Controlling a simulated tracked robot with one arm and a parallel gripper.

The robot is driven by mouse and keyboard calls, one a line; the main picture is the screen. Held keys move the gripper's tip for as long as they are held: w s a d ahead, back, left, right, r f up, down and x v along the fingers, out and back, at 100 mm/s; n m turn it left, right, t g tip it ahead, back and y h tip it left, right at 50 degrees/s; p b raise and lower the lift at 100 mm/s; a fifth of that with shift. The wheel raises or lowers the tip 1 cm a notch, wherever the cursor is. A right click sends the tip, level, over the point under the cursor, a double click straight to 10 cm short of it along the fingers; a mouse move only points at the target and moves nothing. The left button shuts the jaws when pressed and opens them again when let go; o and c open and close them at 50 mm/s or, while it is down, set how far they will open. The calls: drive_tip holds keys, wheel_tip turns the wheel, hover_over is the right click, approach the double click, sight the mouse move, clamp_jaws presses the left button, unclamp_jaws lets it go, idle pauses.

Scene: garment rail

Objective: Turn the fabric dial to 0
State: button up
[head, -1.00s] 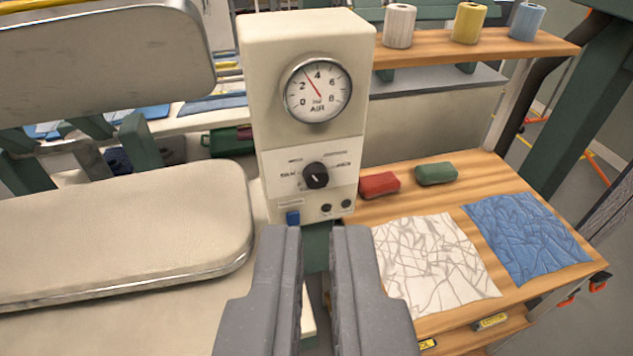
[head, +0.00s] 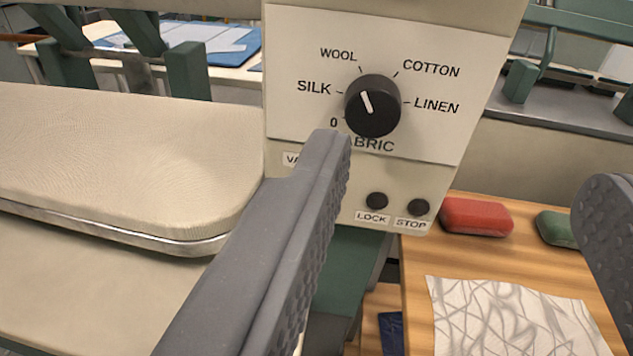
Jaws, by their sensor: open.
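The fabric dial (head: 373,106) is a round black knob with a white pointer line, on the white panel of the cream control box. Its pointer leans up and slightly left, about toward the WOOL mark. The 0 label (head: 334,123) is at its lower left, below SILK; COTTON and LINEN are on the right. My gripper (head: 467,165) is open wide and empty. Its left finger's tip shows just below and left of the dial, partly covering the FABRIC label; I cannot tell whether it touches the panel. Its right finger is at the right edge.
LOCK (head: 377,200) and STOP (head: 419,207) buttons sit below the dial. A padded pressing board (head: 120,150) is on the left. A red block (head: 476,217), a green block (head: 557,229) and a white creased cloth (head: 515,315) lie on the wooden shelf at right.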

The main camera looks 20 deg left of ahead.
sight(372, 121)
wheel_tip(372, 121, down, 5)
drive_tip(key=a+y, duration=0.1)
drive_tip(key=y, duration=0.1)
drive_tip(key=x, duration=0.8)
drive_tip(key=b+x, duration=0.1)
drive_tip(key=x, duration=0.4)
drive_tip(key=shift+a+f, duration=0.15)
drive_tip(key=shift+a, duration=0.1)
drive_tip(key=c, duration=1)
